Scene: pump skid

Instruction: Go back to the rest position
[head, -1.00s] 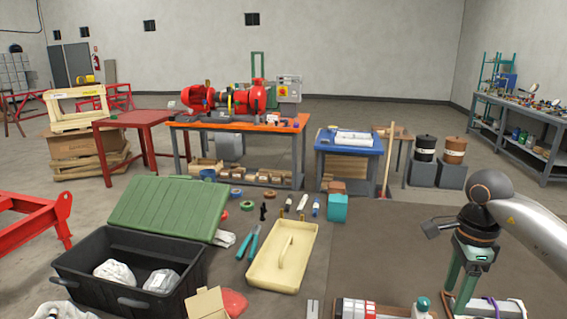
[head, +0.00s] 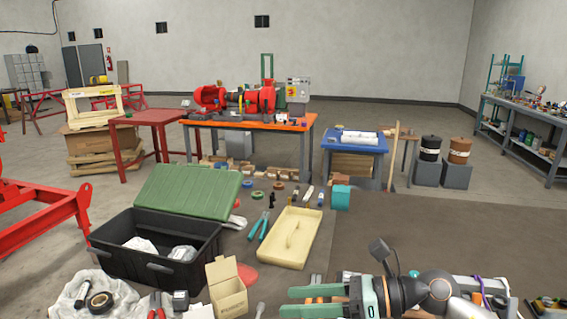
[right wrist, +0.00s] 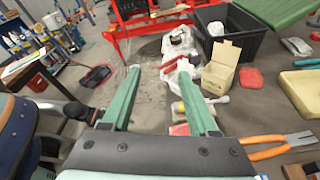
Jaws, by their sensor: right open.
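My right gripper (head: 286,302) is at the bottom of the head view, its green fingers pointing left above the dark mat (head: 440,235). In the right wrist view the two green fingers (right wrist: 159,72) are wide apart with nothing held between them. What lies right under the gripper is partly hidden by it in the head view. My left gripper is in neither view.
A black crate (head: 130,252) with a green lid (head: 187,192), a cream tray (head: 290,238) and a cardboard box (head: 227,287) lie left of and beyond my gripper. Orange-handled pliers (right wrist: 276,146) lie at the wrist view's lower right. The mat's right side looks clear.

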